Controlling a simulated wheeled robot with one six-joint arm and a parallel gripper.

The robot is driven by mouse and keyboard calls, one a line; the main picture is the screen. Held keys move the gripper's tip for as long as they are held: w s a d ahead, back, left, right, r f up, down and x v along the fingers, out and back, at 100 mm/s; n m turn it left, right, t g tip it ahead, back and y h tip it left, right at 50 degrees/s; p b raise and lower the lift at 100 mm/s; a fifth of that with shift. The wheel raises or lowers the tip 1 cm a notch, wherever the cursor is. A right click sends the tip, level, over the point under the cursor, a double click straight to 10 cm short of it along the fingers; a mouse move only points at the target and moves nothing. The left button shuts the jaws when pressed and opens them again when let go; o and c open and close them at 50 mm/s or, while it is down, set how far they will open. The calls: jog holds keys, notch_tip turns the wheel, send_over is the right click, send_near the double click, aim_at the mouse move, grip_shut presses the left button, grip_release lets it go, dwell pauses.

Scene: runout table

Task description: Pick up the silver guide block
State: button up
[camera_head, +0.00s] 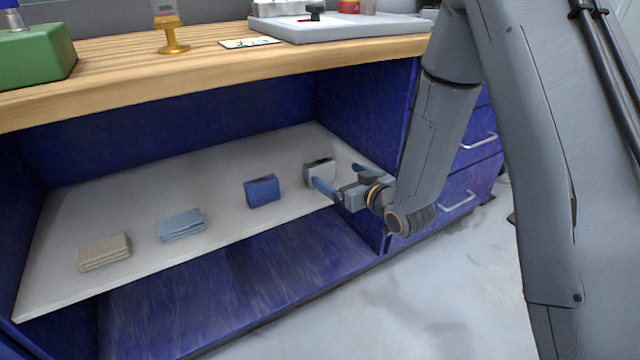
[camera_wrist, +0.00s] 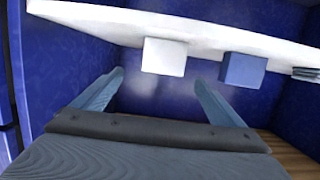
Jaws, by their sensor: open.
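The silver guide block (camera_head: 319,170) sits on the grey shelf near its right end, in the head view. Its lower right part is partly hidden by a finger. In the wrist view, which looks upside down, the block (camera_wrist: 164,57) shows pale and bright, just beyond the fingertips and between their lines. My gripper (camera_head: 343,179) is open and empty in front of the block, at the shelf's front edge. In the wrist view its two blue fingers (camera_wrist: 159,80) stand wide apart, with a visible gap to the block.
The shelf (camera_head: 225,170) also holds a blue block (camera_head: 262,191), folded light-blue cloth (camera_head: 180,225) and a beige folded stack (camera_head: 104,252). The wooden bench top (camera_head: 200,62) overhangs it. A blue side wall (camera_head: 367,110) stands close right. The shelf between blocks is clear.

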aim_at(323, 165)
jog(key=shift+a+r+b+x, duration=0.15)
jog(key=shift+b+x, duration=0.5)
jog(key=shift+x, duration=1.45)
jog(key=shift+a+r+b+x, duration=0.15)
jog(key=shift+b+x, duration=0.5)
jog(key=shift+x, duration=1.45)
jog(key=shift+s+f, duration=0.1)
jog(key=shift+s, duration=0.1)
jog(key=c, duration=1.6)
jog(key=shift+c, duration=0.3)
